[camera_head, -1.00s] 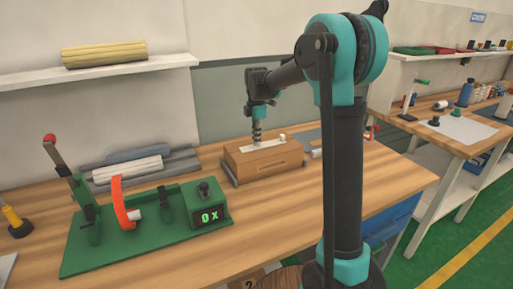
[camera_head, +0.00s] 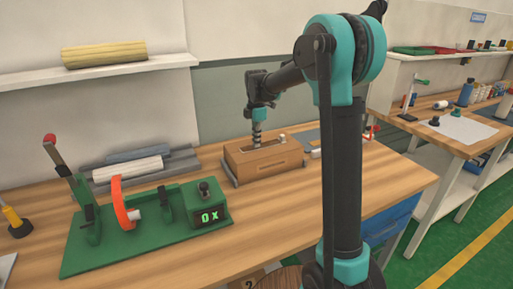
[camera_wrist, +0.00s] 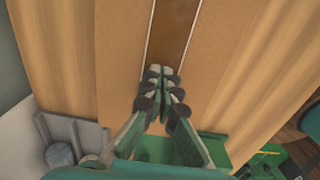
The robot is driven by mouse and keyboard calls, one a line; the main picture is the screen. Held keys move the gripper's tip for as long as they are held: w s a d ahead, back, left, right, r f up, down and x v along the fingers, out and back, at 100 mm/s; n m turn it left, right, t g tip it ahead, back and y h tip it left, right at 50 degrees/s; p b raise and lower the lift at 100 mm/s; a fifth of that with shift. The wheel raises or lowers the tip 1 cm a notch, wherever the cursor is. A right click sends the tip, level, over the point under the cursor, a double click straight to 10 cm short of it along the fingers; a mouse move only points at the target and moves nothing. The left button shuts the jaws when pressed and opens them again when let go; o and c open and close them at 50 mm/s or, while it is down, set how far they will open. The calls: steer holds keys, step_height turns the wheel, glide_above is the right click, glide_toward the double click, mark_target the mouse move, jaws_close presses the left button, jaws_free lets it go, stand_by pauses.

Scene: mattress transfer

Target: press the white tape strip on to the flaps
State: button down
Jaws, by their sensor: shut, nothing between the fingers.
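A closed brown cardboard box (camera_head: 268,167) stands on the wooden bench. In the wrist view, a darker brown band (camera_wrist: 179,25) with thin white edges runs along the middle of the flaps (camera_wrist: 122,50). In the head view the box top shows this band as brown, and no broad white strip shows there. My gripper (camera_wrist: 160,72) is shut and empty, pointing down over the near part of the band. The fingertips hide what lies under them, and I cannot tell whether they touch it. In the head view my gripper (camera_head: 257,142) is at the box's top.
A green fixture (camera_head: 145,228) with an orange arc and a "0x" display stands at front left. A grey tray (camera_head: 184,160) with a white roll lies behind it. A small pale piece (camera_head: 282,136) sits at the box's right end. Bare bench lies in front of the box.

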steer(key=shift+r, duration=3.5)
